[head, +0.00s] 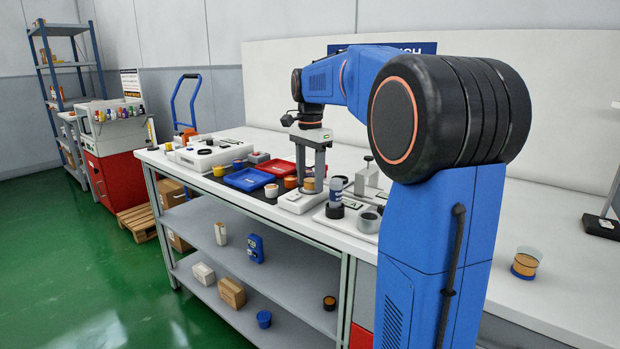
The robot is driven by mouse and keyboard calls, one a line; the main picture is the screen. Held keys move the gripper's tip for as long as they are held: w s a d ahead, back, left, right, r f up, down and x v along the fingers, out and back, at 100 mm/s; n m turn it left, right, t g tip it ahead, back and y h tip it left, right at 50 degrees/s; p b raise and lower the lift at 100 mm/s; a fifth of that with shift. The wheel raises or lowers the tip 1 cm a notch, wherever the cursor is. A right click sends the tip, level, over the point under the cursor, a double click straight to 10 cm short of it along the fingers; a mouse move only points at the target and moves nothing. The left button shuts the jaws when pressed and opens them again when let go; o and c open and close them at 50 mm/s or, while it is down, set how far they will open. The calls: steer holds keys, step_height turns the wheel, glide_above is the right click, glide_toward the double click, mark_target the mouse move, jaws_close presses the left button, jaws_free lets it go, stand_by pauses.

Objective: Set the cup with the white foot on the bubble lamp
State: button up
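My gripper (310,186) points straight down over a low white device (297,205) on the bench. A small cup with amber contents (309,184) is between its fingers, at or just above the device's top. I cannot tell whether the fingers touch the cup or whether it rests on the device. The colour of its foot is too small to make out. Another small cup (271,190), pale at the bottom, stands left of the device. I cannot tell for certain which unit is the bubble lamp; the white device under my gripper may be it.
Blue (247,180) and red (277,168) trays lie left of the gripper. An orange cup (290,182) stands close by.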

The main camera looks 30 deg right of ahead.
mark_target(310, 173)
steer(key=shift+r, duration=0.1)
step_height(310, 173, up, 12)
steer(key=s+a+f+n+t, duration=0.1)
steer(key=s+a+f+n, duration=0.35)
steer(key=s, duration=0.25)
steer(key=s+a+f+n+t, duration=0.1)
steer(key=s+a+f+n, duration=0.4)
steer(key=s, duration=0.3)
steer(key=s+a+f+n+t, duration=0.1)
steer(key=s+a+f+n, duration=0.2)
steer(key=s+f, duration=0.4)
steer(key=s+a+f+n+t, duration=0.1)
steer(key=s+a+f+n, duration=0.2)
steer(key=s+f, duration=0.5)
step_height(310, 173, down, 4)
steer(key=shift+r+n+t, duration=0.25)
steer(key=shift+n+t, duration=0.15)
steer(key=shift+n, duration=0.15)
